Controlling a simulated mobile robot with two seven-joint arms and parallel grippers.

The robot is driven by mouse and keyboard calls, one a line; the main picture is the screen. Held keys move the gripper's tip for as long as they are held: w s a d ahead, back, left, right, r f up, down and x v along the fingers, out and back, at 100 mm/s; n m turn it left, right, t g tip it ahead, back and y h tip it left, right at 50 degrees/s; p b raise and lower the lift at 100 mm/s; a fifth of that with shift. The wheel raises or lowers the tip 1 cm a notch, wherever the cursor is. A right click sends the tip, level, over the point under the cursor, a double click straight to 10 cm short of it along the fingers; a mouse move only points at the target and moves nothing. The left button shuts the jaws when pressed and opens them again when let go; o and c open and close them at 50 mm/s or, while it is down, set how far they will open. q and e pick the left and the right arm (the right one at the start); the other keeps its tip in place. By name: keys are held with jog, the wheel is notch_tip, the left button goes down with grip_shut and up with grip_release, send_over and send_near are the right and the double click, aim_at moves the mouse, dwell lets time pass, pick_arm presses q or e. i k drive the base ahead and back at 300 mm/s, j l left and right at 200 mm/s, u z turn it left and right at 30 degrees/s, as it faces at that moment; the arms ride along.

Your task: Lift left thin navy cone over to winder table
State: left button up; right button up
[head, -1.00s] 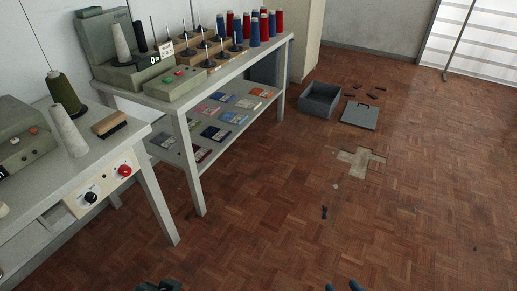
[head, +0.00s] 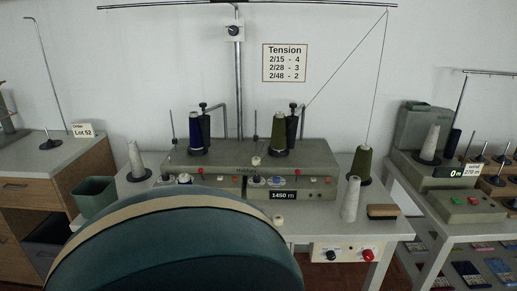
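The navy cone (head: 198,137) stands upright on the left part of the knitting machine's top (head: 235,158), on the middle table (head: 350,230). Its thread looks dark blue. An olive cone (head: 279,135) stands to its right on the same machine. Neither of my grippers is in view.
A large dark teal rounded shape with a tan band (head: 170,240) fills the lower foreground and hides the table's front left. Pale cones (head: 351,200) (head: 136,160), another olive cone (head: 361,165) and a brush (head: 382,211) stand around the machine. A green bin (head: 96,198) is at left.

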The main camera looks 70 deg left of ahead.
aim_at(138, 169)
jog(key=u, duration=3.15)
jog(key=i+j+u, duration=0.3)
jog(key=i+u, duration=0.15)
jog(key=i+j+u, duration=0.2)
jog(key=i+u, duration=1)
jog(key=i+j+z, duration=0.2)
jog(key=i+z, duration=0.15)
jog(key=i, duration=0.2)
jog(key=i+j+z, duration=0.35)
jog(key=i, duration=0.2)
jog(key=i+z, duration=0.1)
jog(key=z, duration=0.3)
jog(key=i+j+z, duration=0.1)
jog(key=z, duration=0.3)
jog(key=j+z, duration=0.15)
jog(key=z, duration=0.25)
jog(key=i+j+z, duration=0.15)
jog(key=z, duration=0.65)
jog(key=i+j+z, duration=0.1)
jog(key=z, duration=0.3)
jog(key=j+z, duration=0.2)
jog(key=z, duration=0.2)
jog(key=j+z, duration=0.1)
jog(key=z, duration=0.3)
jog(key=i, duration=0.05)
